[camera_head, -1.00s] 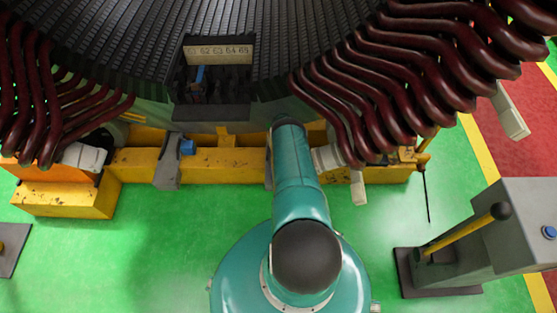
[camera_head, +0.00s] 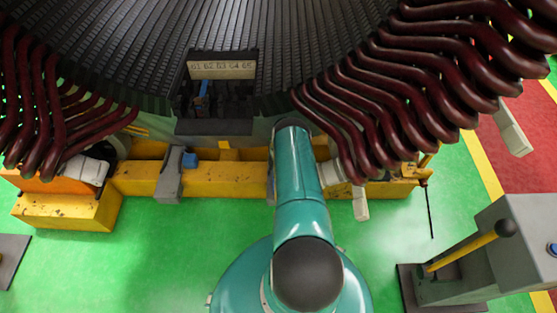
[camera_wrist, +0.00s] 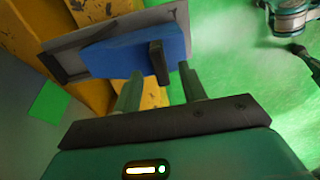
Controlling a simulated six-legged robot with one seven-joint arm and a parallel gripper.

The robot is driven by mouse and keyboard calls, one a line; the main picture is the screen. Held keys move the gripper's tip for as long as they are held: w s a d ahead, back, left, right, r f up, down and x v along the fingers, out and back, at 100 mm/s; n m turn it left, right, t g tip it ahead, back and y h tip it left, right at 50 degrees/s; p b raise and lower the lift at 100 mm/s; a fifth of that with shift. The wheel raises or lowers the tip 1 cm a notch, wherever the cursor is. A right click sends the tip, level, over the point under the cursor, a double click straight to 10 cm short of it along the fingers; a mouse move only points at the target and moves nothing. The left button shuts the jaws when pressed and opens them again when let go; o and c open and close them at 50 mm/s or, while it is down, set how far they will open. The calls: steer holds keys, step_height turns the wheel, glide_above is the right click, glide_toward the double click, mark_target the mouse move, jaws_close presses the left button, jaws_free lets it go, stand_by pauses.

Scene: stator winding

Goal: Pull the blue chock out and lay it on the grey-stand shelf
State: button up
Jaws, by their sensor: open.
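In the wrist view a blue chock (camera_wrist: 122,55) with a dark upright peg (camera_wrist: 156,62) sits against a grey plate (camera_wrist: 62,62) beside yellow beams. My gripper (camera_wrist: 160,88) is open, its two fingers close below the chock's near face, one on each side of the peg. I cannot tell whether they touch it. In the head view my arm hides the gripper. A blue block (camera_head: 190,160) shows there beside a grey bracket (camera_head: 170,175); I cannot tell if it is the same chock. A grey stand (camera_head: 518,225) is at the lower right; its shelf is not clearly seen.
The stator with dark red coils (camera_head: 400,110) arches over the yellow base frame (camera_head: 235,180). A yellow lever with a black knob (camera_head: 463,252) juts near the stand. A dark thin rod (camera_head: 431,212) stands near the frame's right end. Green floor (camera_head: 160,255) is clear at lower left.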

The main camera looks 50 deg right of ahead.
step_height(320, 180, up, 11)
steer(key=shift+f, duration=0.2)
steer(key=shift+f, duration=0.1)
stand_by(0.5)
